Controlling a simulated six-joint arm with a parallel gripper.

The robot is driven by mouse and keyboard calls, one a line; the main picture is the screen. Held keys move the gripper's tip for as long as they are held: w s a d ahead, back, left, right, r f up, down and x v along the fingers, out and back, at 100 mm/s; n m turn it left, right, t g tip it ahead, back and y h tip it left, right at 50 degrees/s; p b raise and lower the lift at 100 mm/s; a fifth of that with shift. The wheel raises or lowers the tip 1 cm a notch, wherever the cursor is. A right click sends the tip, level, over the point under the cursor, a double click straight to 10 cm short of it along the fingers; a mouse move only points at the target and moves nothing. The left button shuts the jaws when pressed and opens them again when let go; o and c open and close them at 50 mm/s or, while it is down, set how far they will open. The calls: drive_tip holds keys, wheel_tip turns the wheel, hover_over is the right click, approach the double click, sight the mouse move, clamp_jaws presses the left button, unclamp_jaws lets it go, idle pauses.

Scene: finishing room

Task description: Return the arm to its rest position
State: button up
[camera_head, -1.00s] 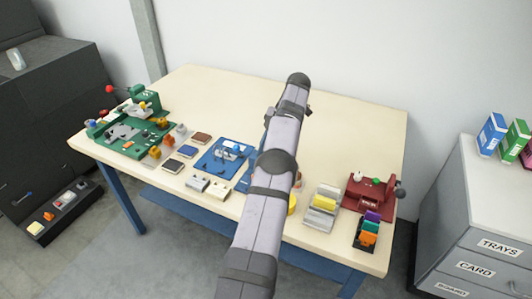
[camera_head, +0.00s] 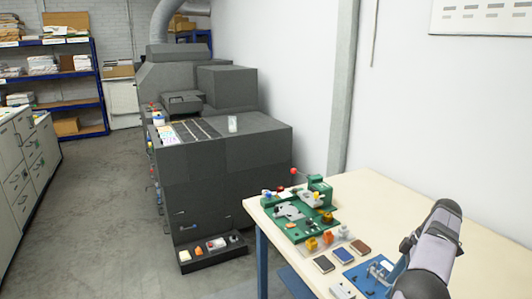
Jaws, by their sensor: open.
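My arm (camera_head: 432,255) shows at the lower right of the head view, reaching up over the cream work table (camera_head: 378,203). Its lower part runs out of the bottom of the picture. No gripper fingers can be made out, so my gripper is not in view. Nothing is seen held by the arm. A blue fixture (camera_head: 370,277) lies on the table just left of the arm, partly cut off by it.
A green fixture (camera_head: 297,231) with a red-knobbed lever stands at the table's left end. Small blocks and pads (camera_head: 323,263) lie in front of it. A large dark machine (camera_head: 220,165) stands behind left. Grey floor (camera_head: 95,215) is open at left.

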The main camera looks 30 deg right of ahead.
drive_tip(key=w+a+r+m+g+h, duration=0.15)
drive_tip(key=w+a, duration=0.35)
drive_tip(key=a, duration=0.8)
drive_tip(key=w+a+m+g, duration=0.1)
drive_tip(key=w+a+m, duration=0.3)
drive_tip(key=a, duration=0.9)
drive_tip(key=s+a+f+m+h, duration=0.1)
drive_tip(key=s+a+f, duration=0.2)
drive_tip(key=s+a, duration=0.4)
drive_tip(key=s+a+f+m, duration=0.1)
drive_tip(key=s+a+f, duration=0.2)
drive_tip(key=s+a, duration=0.4)
drive_tip(key=a, duration=0.6)
drive_tip(key=shift+s+a+h, duration=0.15)
drive_tip(key=shift+s+h, duration=0.15)
drive_tip(key=shift+h, duration=0.05)
